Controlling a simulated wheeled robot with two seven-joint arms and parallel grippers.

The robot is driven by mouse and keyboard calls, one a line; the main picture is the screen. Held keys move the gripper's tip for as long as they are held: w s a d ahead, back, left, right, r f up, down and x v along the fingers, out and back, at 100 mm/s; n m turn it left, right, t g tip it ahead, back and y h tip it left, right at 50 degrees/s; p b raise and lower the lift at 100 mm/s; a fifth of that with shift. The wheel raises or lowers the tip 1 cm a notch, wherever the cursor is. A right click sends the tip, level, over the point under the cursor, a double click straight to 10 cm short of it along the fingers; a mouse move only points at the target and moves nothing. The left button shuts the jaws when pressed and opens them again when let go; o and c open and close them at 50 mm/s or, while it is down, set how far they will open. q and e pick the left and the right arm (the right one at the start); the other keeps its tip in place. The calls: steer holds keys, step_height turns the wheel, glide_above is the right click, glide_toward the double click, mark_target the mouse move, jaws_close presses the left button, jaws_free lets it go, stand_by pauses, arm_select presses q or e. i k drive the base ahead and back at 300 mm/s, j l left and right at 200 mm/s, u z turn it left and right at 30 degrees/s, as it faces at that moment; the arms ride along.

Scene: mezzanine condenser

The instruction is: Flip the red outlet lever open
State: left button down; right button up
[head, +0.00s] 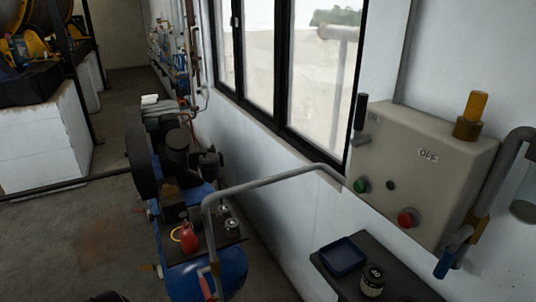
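A small red lever-like handle (206,286) shows at the lower end of the bent grey pipe (207,225), near the bottom edge of the head view. It looks upright and slightly tilted, beside the blue tank (232,268) of a compressor. Its lower end and its valve are not clear. A blue handle (445,263) hangs from a brass fitting (470,232) on the pipe at the right of the control box. Neither gripper can be made out in the head view. A dark shape at the bottom left edge is too cut off to identify.
The grey control box (425,165) has green (361,186) and red (407,218) buttons. Below it, a dark shelf (395,284) holds a blue tray (342,256) and a black-lidded jar (373,281). A red container (188,238) stands on the compressor. Floor is clear at left.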

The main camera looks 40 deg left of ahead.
mark_target(207, 293)
steer(key=u, duration=2)
steer(key=j+u, duration=0.3)
steer(key=l, duration=0.1)
